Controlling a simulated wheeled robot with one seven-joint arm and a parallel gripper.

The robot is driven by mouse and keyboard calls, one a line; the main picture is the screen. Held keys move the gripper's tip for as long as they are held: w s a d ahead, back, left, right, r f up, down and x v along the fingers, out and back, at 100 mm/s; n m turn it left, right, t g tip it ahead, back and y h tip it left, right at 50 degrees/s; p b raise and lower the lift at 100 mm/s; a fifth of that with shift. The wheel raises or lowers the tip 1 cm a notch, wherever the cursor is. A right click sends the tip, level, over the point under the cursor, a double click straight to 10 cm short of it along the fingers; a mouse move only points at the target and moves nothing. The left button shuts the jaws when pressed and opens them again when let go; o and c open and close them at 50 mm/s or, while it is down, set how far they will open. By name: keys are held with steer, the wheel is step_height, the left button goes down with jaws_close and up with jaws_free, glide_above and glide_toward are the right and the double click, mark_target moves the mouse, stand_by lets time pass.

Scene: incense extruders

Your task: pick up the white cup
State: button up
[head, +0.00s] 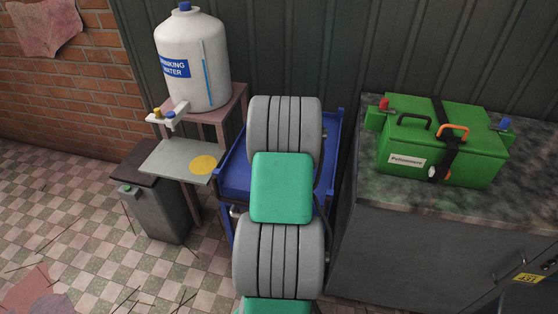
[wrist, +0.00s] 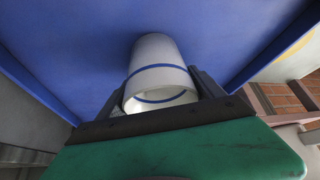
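The white cup (wrist: 160,62) with blue bands shows in the wrist view, against a blue surface. Its open rim faces my camera. My gripper (wrist: 160,84) has one dark finger on each side of the cup, close to its wall. I cannot tell whether the fingers press on it or stand slightly apart. In the head view my grey and green arm reaches over the blue cart (head: 236,174) and hides the cup and my gripper.
A water jug (head: 196,82) stands on a stand left of the cart. A grey plate with a yellow disc (head: 203,165) sits by the cart's left edge. A green toolbox (head: 450,146) rests on the right cabinet (head: 385,205). A grey bin (head: 155,205) stands at the left.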

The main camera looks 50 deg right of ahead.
steer(key=c, duration=1.2)
steer(key=shift+r, duration=0.1)
